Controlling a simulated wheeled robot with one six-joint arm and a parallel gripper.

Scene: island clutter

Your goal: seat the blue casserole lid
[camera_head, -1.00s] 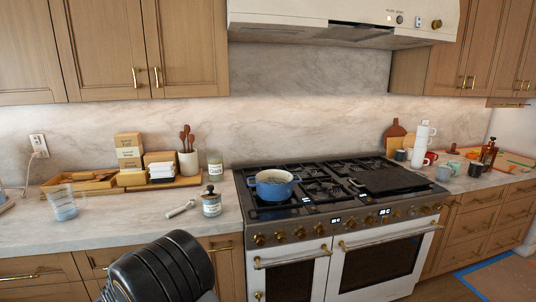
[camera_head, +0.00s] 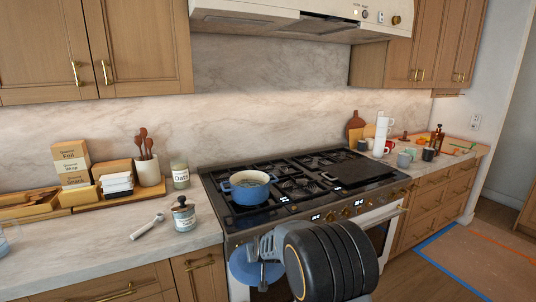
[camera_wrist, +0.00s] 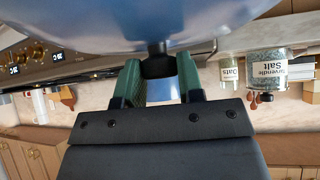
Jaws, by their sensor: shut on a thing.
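The blue casserole (camera_head: 246,190) stands open on the left front burner of the range in the head view. My gripper (camera_head: 268,246) is in front of the range, below the casserole in the picture. The blue lid (camera_head: 243,266) hangs at it, partly hidden by the gripper and my arm. In the wrist view the green fingers of my gripper (camera_wrist: 159,82) are shut on the lid's dark knob (camera_wrist: 158,62). The lid's blue surface (camera_wrist: 150,22) fills the top of that view. The lid is apart from the casserole.
A black griddle (camera_head: 358,172) covers the range's right burners. Mugs stand on the right counter. The front left counter is mostly clear.

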